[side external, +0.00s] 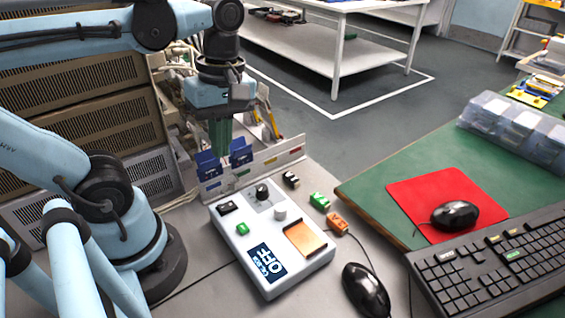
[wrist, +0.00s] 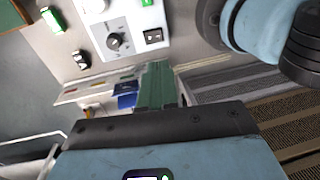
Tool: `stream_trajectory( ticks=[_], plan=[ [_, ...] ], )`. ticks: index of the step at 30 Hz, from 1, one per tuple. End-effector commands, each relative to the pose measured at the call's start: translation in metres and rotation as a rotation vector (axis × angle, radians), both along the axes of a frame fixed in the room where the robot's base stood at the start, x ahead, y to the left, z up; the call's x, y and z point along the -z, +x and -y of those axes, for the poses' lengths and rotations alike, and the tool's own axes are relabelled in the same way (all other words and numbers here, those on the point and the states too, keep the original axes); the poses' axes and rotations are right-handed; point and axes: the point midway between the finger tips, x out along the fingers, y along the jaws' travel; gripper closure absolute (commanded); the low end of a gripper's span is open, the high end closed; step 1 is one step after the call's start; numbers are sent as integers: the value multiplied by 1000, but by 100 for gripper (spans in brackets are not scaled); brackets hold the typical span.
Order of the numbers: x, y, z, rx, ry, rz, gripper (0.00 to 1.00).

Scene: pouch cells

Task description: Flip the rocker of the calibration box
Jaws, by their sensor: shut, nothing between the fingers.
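The white calibration box (side external: 262,230) lies on the grey table in the side external view. The rocker also shows in the wrist view (wrist: 153,36), beside a black dial (wrist: 114,42). I cannot tell which way the rocker is tilted. My gripper (side external: 220,153) has green fingers, is shut and empty, and hangs above and behind the box, apart from it. In the wrist view its fingertips (wrist: 157,66) show below the rocker.
Blue pouch cells (side external: 208,164) stand in a pale rack (side external: 280,158) behind the box, close to my fingers. Green (side external: 319,201) and orange (side external: 337,222) blocks lie right of the box. A black mouse (side external: 365,290) lies in front. A keyboard (side external: 490,260) lies on the right.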

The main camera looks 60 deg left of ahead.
Motion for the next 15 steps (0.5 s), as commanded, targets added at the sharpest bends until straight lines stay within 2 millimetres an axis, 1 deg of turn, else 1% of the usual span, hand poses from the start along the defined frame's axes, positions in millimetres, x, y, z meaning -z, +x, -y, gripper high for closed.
stream_trajectory(
  ticks=[1, 6, 15],
  plan=[
    [8, -2, 0, 0, 0, 0, 100],
    [33, -5, 0, 0, 0, 0, 100],
    [72, -10, 0, 0, 0, 0, 100]
  ],
)
